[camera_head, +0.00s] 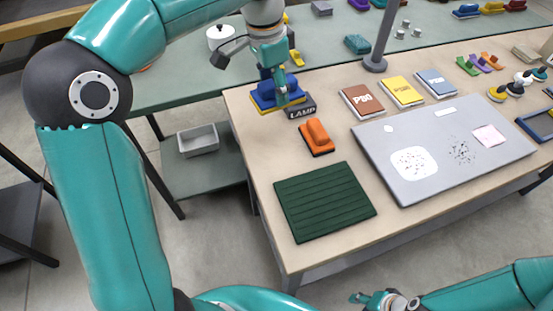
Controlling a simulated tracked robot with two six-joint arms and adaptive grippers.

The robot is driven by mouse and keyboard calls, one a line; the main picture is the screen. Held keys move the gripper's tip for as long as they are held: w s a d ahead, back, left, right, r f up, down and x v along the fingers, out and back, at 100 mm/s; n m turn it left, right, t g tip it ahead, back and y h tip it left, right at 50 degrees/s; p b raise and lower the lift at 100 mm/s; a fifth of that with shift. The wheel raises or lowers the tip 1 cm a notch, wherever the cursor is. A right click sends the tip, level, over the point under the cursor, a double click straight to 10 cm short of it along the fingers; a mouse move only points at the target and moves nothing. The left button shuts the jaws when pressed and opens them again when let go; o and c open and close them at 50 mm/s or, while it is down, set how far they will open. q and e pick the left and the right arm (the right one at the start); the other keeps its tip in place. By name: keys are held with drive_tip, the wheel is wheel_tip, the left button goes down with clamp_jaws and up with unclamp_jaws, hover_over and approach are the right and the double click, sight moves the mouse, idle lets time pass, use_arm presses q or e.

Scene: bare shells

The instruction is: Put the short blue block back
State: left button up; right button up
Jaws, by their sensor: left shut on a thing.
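The blue block (265,92) shows at the far left corner of the wooden table, with a yellow edge under it. My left gripper (280,92) reaches down over it from above and is shut on it. The fingers hide part of the block, and I cannot tell whether it touches the table. A dark sign reading LAMP (301,110) stands just right of the gripper. My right gripper (372,299) is low at the bottom edge, in front of the table, too small to tell its opening.
An orange block (316,137) and a dark green ridged mat (324,201) lie nearby on the table (262,150). Three booklets, P80 (362,101) among them, lie behind a grey panel (440,170). A lamp post (376,62) stands behind. A grey bin (197,140) sits on a low shelf.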

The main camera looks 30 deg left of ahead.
use_arm(q)
drive_tip(key=shift+s+a+r+m+b, duration=0.3)
drive_tip(key=shift+s+r+m, duration=0.2)
drive_tip(key=shift+r+m, duration=0.25)
drive_tip(key=shift+s+f, duration=0.1)
drive_tip(key=shift+f, duration=0.2)
wheel_tip(320, 180, down, 13)
drive_tip(key=shift+f+b, duration=0.15)
drive_tip(key=shift+b, duration=0.7)
drive_tip(key=shift+f, duration=2.7)
drive_tip(key=o, duration=1.5)
drive_tip(key=shift+c, duration=0.2)
